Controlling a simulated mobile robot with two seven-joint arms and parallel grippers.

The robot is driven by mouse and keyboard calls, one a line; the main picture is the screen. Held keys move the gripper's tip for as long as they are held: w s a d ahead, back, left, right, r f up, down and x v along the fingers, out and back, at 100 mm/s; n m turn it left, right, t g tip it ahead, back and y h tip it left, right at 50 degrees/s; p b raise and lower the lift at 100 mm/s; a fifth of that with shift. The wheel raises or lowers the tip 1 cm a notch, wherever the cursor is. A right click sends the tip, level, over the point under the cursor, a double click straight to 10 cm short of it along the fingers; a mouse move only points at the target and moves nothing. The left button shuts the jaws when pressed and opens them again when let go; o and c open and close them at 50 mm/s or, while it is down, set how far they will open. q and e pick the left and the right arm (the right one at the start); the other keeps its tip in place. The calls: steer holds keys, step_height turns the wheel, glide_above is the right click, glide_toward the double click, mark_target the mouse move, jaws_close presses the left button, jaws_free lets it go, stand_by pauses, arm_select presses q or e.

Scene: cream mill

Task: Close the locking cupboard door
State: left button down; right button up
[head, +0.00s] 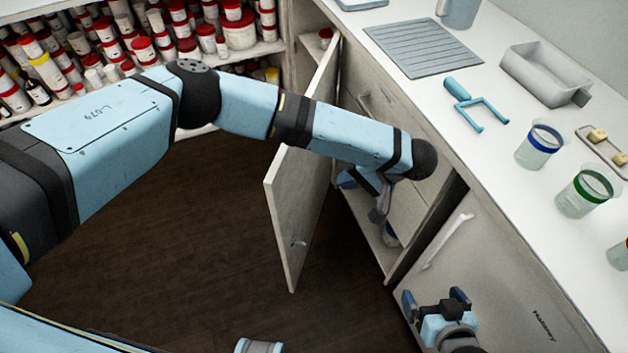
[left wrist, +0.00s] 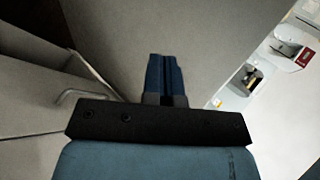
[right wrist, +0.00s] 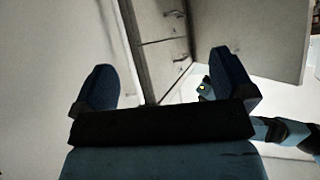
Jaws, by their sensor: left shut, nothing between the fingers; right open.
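The cupboard door (head: 292,215) stands open, swung out from the cabinet over the dark floor, with a small metal fitting low on its face. My left arm reaches over it. My left gripper (head: 346,180) is shut and empty between the door and the cabinet front, partly hidden by my arm. In the left wrist view its closed fingers (left wrist: 166,75) lie in front of a large grey panel (left wrist: 160,28); I cannot tell whether they touch it. My right gripper (head: 436,300) is open and empty before the cabinet fronts; the right wrist view shows its spread fingers (right wrist: 165,83) and an open panel (right wrist: 265,40).
A white front with a long handle (head: 447,240) stands beside the cupboard. The counter (head: 500,130) above holds a blue fork-like tool (head: 475,105), beakers (head: 540,145) and a metal tray (head: 545,73). Shelves of jars (head: 140,50) line the back left. The floor (head: 200,240) is clear.

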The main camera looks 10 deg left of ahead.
mark_target(290, 188)
arm_select(q)
steer(key=b+x, duration=0.1)
steer(key=x, duration=0.3)
steer(key=a+r+b+x, duration=0.1)
steer(key=x, duration=0.3)
steer(key=b+x, duration=0.2)
steer(key=x, duration=0.2)
steer(key=shift+a+r, duration=0.3)
steer(key=shift+a, duration=0.35)
arm_select(e)
steer(key=shift+w+a+f+t, duration=0.1)
steer(key=shift+a+f+t, duration=0.2)
steer(key=shift+f, duration=0.15)
arm_select(q)
steer(key=shift+a, duration=0.1)
